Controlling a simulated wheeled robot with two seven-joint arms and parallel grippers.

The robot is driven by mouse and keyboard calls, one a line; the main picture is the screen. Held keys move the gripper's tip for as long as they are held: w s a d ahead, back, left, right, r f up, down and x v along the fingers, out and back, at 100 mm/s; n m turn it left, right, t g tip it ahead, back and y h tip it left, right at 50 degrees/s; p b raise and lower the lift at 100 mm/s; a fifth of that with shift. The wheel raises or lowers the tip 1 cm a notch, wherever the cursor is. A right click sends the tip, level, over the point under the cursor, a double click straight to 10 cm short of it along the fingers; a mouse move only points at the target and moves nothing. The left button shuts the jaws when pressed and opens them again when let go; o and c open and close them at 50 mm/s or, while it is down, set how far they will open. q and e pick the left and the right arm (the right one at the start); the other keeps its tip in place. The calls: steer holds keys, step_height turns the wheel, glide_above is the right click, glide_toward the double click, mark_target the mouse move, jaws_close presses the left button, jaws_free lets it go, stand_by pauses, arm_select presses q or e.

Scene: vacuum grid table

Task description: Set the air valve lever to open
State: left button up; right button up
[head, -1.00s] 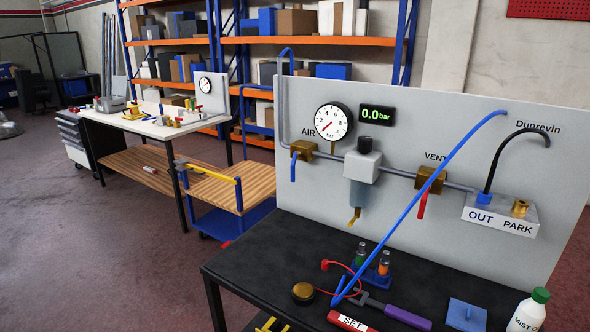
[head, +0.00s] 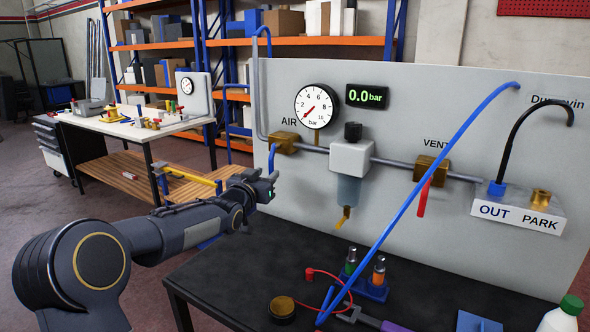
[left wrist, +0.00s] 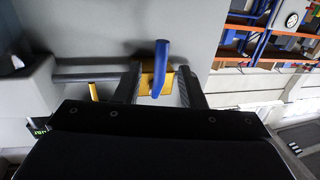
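The air valve (head: 283,142) is a brass block on the grey pipe, beside the label AIR. Its blue lever (head: 271,158) hangs down, crosswise to the pipe. My left gripper (head: 265,183) is at the lower end of the lever in the head view. In the left wrist view my left gripper (left wrist: 159,88) is open. Its two dark fingers stand apart on either side of the blue lever (left wrist: 162,66) and the brass block (left wrist: 147,80). I cannot tell whether a finger touches the lever. My right gripper is not in view.
The dial gauge (head: 317,106) reads near zero and the display (head: 367,95) shows 0.0 bar. A filter unit (head: 351,158) and the red vent lever (head: 424,197) are further right. A blue hose (head: 420,175) crosses before the panel. The black bench top (head: 235,275) is clear at left.

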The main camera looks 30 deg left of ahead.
mark_target(270, 170)
arm_select(q)
steer(key=w, duration=0.4)
steer(key=w+p, duration=0.1)
steer(key=w, duration=0.1)
steer(key=shift+w+a, duration=0.35)
steer(key=shift+a, duration=0.05)
jaws_close()
